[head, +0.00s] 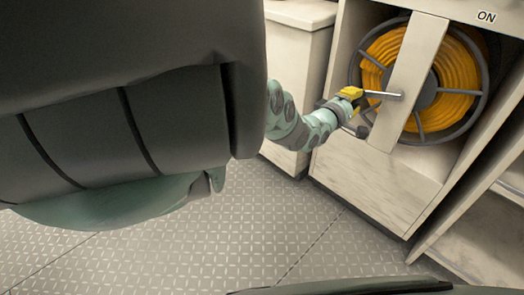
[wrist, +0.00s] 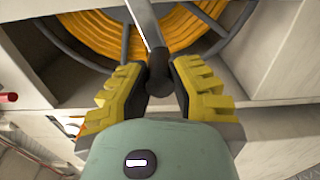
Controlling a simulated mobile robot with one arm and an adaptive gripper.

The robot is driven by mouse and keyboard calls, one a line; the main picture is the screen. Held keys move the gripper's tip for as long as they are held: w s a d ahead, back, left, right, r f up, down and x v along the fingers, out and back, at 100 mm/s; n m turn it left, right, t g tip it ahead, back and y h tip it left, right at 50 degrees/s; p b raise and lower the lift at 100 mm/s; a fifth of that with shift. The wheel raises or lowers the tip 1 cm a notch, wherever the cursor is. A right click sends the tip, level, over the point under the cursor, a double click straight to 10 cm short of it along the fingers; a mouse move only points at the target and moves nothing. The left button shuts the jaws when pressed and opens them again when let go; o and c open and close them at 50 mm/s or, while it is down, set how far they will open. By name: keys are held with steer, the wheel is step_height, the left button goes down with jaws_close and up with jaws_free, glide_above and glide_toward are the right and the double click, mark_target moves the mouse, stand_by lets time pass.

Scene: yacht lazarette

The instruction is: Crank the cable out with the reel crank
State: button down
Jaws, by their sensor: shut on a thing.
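The cable reel is a dark spoked drum (head: 420,117) wound with orange cable (head: 458,75), set in a pale cabinet in the head view. The orange cable fills the top of the wrist view (wrist: 92,32). The reel crank has a metal arm (head: 384,95) reaching left from a pale upright board in front of the reel. In the wrist view the crank arm (wrist: 145,22) comes down to a dark knob (wrist: 158,84). My gripper (head: 354,94) has its yellow fingers on both sides of that knob and is shut on it. The fingers (wrist: 157,72) partly hide the handle.
The upright board (head: 413,75) crosses the reel's middle. An "ON" label (head: 486,17) is on the cabinet's top right. A pale locker (head: 297,50) stands left of the cabinet. The patterned floor (head: 230,235) is clear. A red object (wrist: 8,97) shows at the left in the wrist view.

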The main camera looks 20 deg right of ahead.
steer(key=shift+a+f+n, duration=0.1)
steer(key=shift+n, duration=0.3)
steer(key=c, duration=1)
jaws_free()
steer(key=shift+c, duration=0.2)
steer(key=shift+o, duration=1.4)
steer(key=shift+w+f, duration=0.1)
steer(key=shift+w, duration=0.05)
